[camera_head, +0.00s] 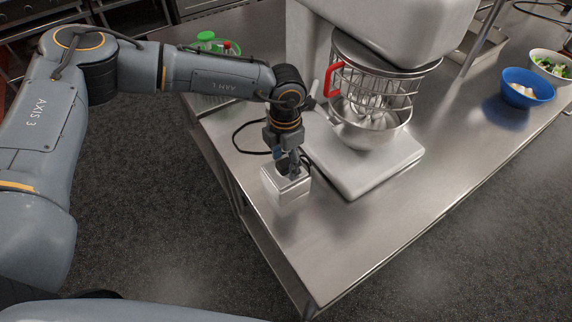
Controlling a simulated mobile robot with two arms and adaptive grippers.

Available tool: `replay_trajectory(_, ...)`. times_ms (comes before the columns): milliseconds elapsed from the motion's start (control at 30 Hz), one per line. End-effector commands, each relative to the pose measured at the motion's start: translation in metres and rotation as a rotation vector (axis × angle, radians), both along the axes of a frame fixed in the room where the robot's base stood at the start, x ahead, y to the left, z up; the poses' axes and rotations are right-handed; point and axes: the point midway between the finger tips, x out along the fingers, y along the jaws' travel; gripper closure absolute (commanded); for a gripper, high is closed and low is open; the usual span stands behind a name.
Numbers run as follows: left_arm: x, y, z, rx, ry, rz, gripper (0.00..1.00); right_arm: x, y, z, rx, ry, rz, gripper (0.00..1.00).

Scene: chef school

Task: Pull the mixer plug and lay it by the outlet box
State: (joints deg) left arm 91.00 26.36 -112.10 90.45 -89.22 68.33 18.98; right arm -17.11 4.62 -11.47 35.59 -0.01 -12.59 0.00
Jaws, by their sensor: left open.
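The silver outlet box (287,192) stands on the steel table near its left edge, in front of the mixer. My left gripper (289,168) points down at the top of the box and is open. A dark shape, which looks like the plug, is at the box top between or just under the fingers; the gripper hides most of it, and I cannot tell if the fingers touch it. A black cord (240,140) loops on the table behind the gripper. The grey mixer (392,25) stands to the right with its steel bowl (366,127) and wire guard. My right gripper is not in view.
The mixer base (372,172) is close on the right of the box. Blue (527,88) and white (551,67) bowls of food stand far right. Green-lidded containers (207,40) stand at the back left. The steel table (335,245) is bare in front of the box.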

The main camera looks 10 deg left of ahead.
Motion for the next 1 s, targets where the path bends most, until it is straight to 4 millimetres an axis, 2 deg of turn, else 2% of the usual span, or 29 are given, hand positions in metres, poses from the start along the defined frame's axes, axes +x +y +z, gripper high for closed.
replay_trajectory(567, -0.0001, 0.0002, -0.0001, 0.0, 0.0, 0.0, 0.4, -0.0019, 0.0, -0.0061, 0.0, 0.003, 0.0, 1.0)
replay_trajectory(600, -0.0001, 0.0002, 0.0, 0.0, 0.0, 0.0, 0.42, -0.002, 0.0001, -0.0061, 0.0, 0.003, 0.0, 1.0)
replay_trajectory(900, 0.0, 0.0001, -0.0001, 0.0, 0.0, 0.0, 1.0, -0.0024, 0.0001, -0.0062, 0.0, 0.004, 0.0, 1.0)
replay_trajectory(1000, 0.0001, 0.0001, 0.0, 0.0, 0.0, 0.0, 1.0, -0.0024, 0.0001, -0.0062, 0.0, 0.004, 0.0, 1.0)
